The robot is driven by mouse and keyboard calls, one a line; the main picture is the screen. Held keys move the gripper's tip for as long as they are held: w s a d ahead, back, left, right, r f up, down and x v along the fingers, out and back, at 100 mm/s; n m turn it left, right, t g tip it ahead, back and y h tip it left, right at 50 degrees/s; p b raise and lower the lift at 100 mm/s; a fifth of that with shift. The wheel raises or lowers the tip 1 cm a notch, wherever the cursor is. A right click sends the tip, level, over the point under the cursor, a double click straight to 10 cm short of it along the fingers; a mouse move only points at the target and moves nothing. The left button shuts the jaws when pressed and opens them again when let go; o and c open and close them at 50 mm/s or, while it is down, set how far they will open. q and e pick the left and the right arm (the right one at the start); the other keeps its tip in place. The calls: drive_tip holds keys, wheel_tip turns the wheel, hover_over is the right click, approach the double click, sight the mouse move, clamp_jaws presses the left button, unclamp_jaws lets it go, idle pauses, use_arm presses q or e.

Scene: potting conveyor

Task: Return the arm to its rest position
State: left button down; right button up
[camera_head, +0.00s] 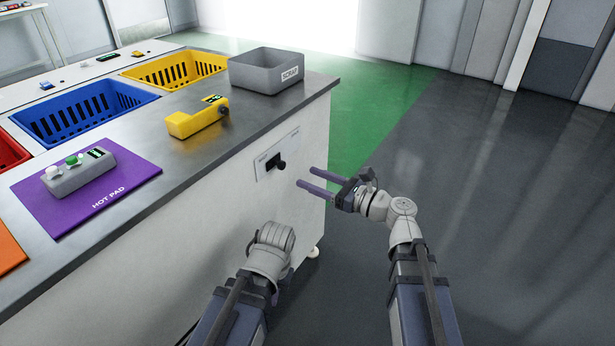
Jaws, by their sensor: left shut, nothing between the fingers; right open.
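My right gripper (306,177) is open and empty. Its two purple-grey fingers point left, towards the front side of the workbench, a little below and right of the wall-mounted black knob. I see no contact with the bench. My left gripper (271,238) is lower, beside the bench's white front. Its wrist faces me and hides the fingers; it is shut, and nothing shows in it. Both arms come up from the bottom edge of the view.
The workbench (262,108) carries a grey bin (262,77), a yellow device (195,122), a purple hot pad (125,187) with a grey button box (80,178), and blue (100,115) and yellow baskets (175,75). A black knob (280,167) juts from its side. The floor on the right is clear.

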idle(0.3)
drive_tip(key=s+f+n+g+h, duration=0.3)
drive_tip(key=f+n, duration=0.4)
drive_tip(key=f, duration=0.1)
drive_tip(key=s+f+n+g+h, duration=0.3)
drive_tip(key=s+f+n+g, duration=0.1)
drive_tip(key=f+n, duration=0.3)
drive_tip(key=s+d+f+n+g+h, duration=0.1)
drive_tip(key=s+d+f+n+h, duration=0.25)
drive_tip(key=d+n, duration=0.2)
drive_tip(key=s+d+f+n+g+h, duration=0.2)
drive_tip(key=d+f+n+h, duration=0.1)
drive_tip(key=d+n+h, duration=0.25)
drive_tip(key=s+a+n, duration=0.4)
drive_tip(key=s+a, duration=0.1)
drive_tip(key=a, duration=0.4)
wheel_tip(320, 180, up, 36)
drive_tip(key=s+a+p, duration=0.1)
drive_tip(key=p, duration=3.5)
drive_tip(key=shift+r+g+h+p, duration=0.15)
drive_tip(key=shift+g+h+p, duration=0.15)
drive_tip(key=shift+g+h, duration=0.1)
drive_tip(key=shift+a, duration=0.15)
